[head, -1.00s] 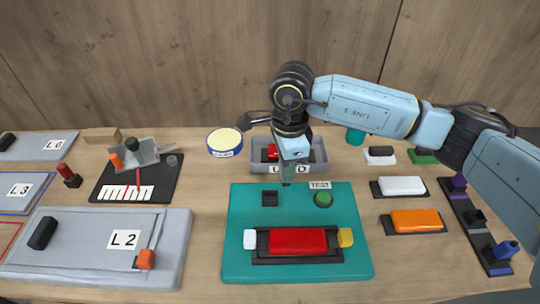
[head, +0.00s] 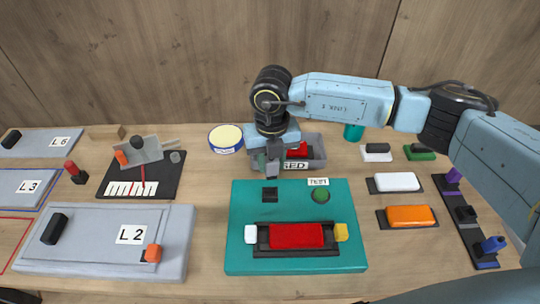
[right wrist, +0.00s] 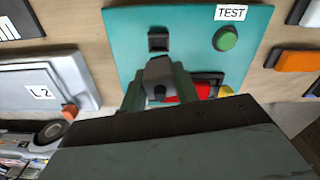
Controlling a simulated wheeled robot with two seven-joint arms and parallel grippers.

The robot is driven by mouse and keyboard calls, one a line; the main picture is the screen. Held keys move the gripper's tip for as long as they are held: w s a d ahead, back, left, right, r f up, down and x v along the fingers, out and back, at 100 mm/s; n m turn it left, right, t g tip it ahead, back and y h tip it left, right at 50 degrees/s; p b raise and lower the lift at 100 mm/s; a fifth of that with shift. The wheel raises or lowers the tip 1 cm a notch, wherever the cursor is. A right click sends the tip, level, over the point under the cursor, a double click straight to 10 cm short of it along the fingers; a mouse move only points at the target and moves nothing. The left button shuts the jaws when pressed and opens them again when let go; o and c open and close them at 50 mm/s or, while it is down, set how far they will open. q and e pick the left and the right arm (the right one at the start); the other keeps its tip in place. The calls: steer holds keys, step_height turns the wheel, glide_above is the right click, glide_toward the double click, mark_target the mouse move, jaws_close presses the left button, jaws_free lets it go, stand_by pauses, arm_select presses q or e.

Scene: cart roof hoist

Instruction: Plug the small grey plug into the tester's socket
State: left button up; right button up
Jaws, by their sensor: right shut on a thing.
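The small grey plug (right wrist: 159,74) is between the fingers of my right gripper (right wrist: 158,88), which is shut on it; in the head view the plug (head: 273,169) hangs below the gripper (head: 271,155). The tester is a teal board (head: 245,225) with a black square socket (head: 269,194) at its upper left and a green round button (head: 320,196) under a TEST label. In the right wrist view the socket (right wrist: 158,40) shows just beyond the plug, apart from it. The plug is above the board, behind the socket in the head view. My left gripper is not in view.
A red block (head: 297,235) sits in a black holder on the tester between white and yellow ends. A grey bin labelled USED (head: 318,160) stands behind. White (head: 397,181) and orange (head: 410,215) blocks are at the right, the L2 panel (head: 90,245) at the left.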

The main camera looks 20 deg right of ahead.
mark_target(270, 175)
steer(key=shift+w+a+m, duration=0.1)
steer(key=shift+w+m, duration=0.05)
steer(key=shift+m, duration=0.95)
steer(key=shift+f, duration=0.15)
steer(key=shift+f+b, duration=2.3)
steer(key=shift+f, duration=0.45)
steer(key=shift+f+b, duration=1.5)
steer(key=shift+f, duration=0.15)
steer(key=o, duration=1.1)
steer(key=shift+c, duration=0.2)
